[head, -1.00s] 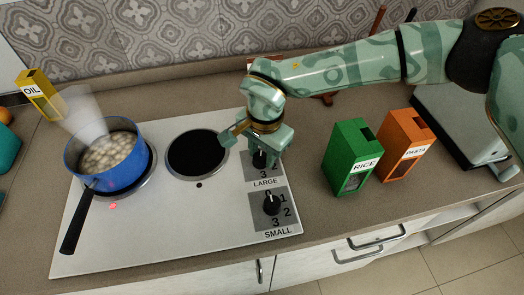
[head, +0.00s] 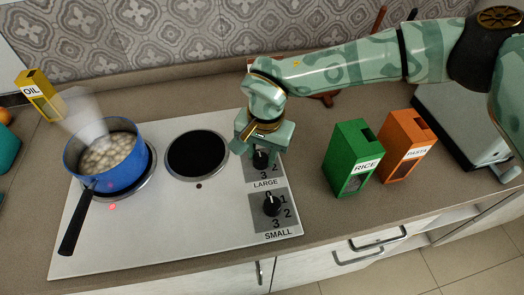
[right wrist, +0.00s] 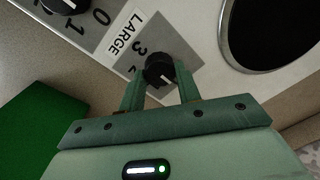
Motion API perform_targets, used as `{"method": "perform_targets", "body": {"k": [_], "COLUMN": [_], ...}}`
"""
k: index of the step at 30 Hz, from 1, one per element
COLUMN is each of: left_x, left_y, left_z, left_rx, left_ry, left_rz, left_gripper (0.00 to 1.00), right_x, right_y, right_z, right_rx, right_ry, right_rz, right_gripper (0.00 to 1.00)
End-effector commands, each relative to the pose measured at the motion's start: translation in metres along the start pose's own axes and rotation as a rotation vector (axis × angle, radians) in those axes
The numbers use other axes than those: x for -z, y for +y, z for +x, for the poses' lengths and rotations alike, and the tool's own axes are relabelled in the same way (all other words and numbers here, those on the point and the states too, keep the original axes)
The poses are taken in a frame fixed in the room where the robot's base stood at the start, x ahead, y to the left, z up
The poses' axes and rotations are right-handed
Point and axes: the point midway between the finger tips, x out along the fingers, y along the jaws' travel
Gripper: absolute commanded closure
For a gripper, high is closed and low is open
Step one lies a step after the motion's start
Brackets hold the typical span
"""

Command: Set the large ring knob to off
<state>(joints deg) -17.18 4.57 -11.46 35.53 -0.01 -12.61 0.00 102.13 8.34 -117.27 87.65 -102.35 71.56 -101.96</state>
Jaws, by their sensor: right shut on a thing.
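The large ring knob (head: 260,160) is a black dial above the LARGE label, with 2 and 3 visible beside it. My right gripper (head: 262,150) comes down over it from above. In the right wrist view the fingers (right wrist: 160,92) stand on both sides of the large knob (right wrist: 158,68), shut on it. A pale pointer mark shows on the knob's lower part; its setting is hard to read because the gripper hides part of the scale. The small knob (head: 271,205) sits below, pointing toward 0. My left gripper is not in view.
A blue pot (head: 104,160) steams on the left ring, with a red light (head: 113,207) lit in front. The other ring (head: 196,154) is bare, its light dark. Green rice (head: 350,160) and orange pasta (head: 403,148) boxes stand right of the hob (head: 190,230).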

Motion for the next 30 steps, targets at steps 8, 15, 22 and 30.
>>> {"method": "perform_targets", "body": {"k": [8, 15, 22, 30], "left_x": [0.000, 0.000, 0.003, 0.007], "left_y": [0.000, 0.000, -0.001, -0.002], "left_z": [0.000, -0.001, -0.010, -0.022], "left_rx": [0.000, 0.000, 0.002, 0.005], "left_ry": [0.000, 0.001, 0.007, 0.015], "left_rz": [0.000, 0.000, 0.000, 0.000], "left_gripper": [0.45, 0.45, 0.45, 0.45], "right_x": [0.001, 0.001, 0.001, 0.001], "right_y": [-0.001, 0.000, -0.001, -0.001], "right_z": [-0.001, -0.004, -0.047, -0.121], "right_rx": [0.002, 0.002, 0.004, 0.003], "right_ry": [0.003, 0.002, 0.006, 0.006], "right_rz": [-0.001, 0.000, 0.000, 0.000], "right_gripper": [0.45, 0.45, 0.45, 0.45]}}
